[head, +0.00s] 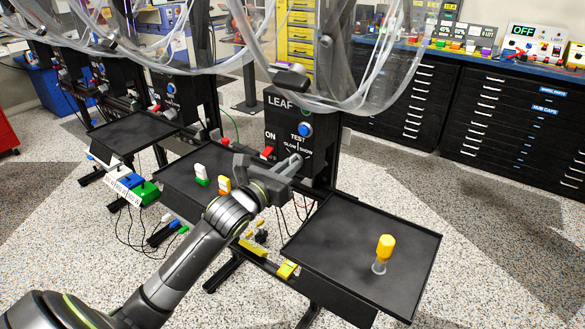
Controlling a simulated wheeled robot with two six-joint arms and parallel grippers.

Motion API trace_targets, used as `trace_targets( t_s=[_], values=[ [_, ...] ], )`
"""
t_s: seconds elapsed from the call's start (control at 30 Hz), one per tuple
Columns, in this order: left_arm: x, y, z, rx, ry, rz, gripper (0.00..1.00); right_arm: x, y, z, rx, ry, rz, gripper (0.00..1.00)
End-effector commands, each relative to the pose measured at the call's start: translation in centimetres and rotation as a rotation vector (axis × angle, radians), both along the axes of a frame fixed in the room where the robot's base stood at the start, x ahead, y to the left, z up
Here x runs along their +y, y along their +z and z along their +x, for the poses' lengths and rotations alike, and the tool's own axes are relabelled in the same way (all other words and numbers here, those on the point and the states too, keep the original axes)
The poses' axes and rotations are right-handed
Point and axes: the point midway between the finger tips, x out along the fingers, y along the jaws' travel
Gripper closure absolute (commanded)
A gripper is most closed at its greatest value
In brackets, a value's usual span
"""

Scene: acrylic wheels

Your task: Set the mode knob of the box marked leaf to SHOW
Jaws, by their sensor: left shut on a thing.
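The black box marked LEAF (280,124) stands upright on a frame at the centre. Its face has a red switch (267,153) under ON, a blue button (306,130) by TEST, and SLOW and SHOW labels at the lower right. My left gripper (289,165) is at the lower right of this face, just below those labels, shut on the mode knob. The knob is mostly hidden by the fingers, so I cannot tell which label it points to. My right gripper is out of view.
Clear acrylic wheels (345,85) hang above the box. Similar boxes stand to the left. Speckled floor is open at the right.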

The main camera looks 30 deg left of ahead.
Motion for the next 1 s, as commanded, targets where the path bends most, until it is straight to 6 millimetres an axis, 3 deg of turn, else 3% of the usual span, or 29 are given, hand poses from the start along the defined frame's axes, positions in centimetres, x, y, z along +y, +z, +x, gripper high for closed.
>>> trace_targets(
  t_s=[0.27, 0.63, 0.67, 0.83, 1.0],
  values=[
    [0.0, -0.4, 0.0, -0.011, 0.000, 0.182, 1.00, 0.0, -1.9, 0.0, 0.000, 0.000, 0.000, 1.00],
    [0.0, -0.2, 0.0, -0.013, 0.001, 0.229, 1.00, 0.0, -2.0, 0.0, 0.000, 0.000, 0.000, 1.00],
    [0.0, -0.2, 0.0, -0.013, 0.001, 0.229, 0.85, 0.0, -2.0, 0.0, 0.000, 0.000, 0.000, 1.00],
    [0.0, -0.1, 0.0, -0.015, 0.000, 0.229, 0.62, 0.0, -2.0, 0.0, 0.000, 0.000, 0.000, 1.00],
    [0.0, -0.1, 0.0, -0.016, 0.000, 0.228, 0.60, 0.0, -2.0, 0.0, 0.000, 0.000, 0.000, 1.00]
  ],
)
